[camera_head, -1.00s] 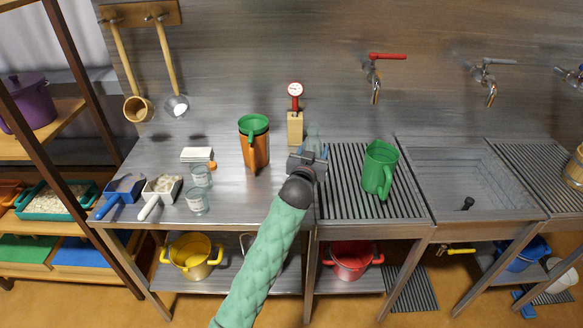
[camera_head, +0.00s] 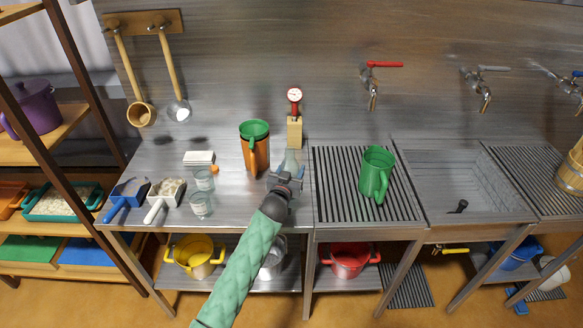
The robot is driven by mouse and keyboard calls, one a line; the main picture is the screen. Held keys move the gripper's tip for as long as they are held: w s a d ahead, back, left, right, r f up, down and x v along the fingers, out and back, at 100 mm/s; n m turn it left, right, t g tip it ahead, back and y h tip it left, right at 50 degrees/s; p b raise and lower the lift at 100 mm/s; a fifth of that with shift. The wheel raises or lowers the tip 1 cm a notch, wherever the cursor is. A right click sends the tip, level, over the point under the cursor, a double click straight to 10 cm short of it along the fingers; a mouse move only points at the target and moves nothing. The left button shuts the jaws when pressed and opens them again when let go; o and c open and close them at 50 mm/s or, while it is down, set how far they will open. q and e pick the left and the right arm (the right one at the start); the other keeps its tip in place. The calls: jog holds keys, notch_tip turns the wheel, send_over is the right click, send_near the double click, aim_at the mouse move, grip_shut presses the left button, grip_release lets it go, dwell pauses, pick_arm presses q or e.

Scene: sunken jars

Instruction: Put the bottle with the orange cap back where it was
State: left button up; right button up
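My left gripper (camera_head: 287,180), on the green-sleeved arm, is at the right front part of the steel worktop (camera_head: 235,205). It appears shut on a clear glass bottle (camera_head: 292,161), whose pale upper part shows just behind the fingers. I see no orange cap on this bottle; its lower part is hidden by the gripper. My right gripper is not in view.
A wooden block with a red gauge (camera_head: 294,132) stands behind. A green jug (camera_head: 376,174) stands on the ribbed drainboard (camera_head: 335,190). Two scoops (camera_head: 128,192) lie at left. The worktop's front middle is clear.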

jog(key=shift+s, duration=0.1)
pick_arm(q)
jog(key=shift+f, duration=0.2)
jog(key=o, duration=1.2)
jog(key=shift+o, duration=0.8)
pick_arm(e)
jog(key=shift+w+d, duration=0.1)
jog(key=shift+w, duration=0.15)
pick_arm(q)
jog(key=shift+r, duration=0.1)
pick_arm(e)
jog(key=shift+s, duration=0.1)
pick_arm(q)
jog(key=b+v, duration=0.4)
jog(key=v, duration=0.8)
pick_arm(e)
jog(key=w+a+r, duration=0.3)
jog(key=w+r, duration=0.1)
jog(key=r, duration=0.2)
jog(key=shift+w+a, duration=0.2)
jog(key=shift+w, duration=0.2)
pick_arm(q)
jog(key=shift+a, duration=0.1)
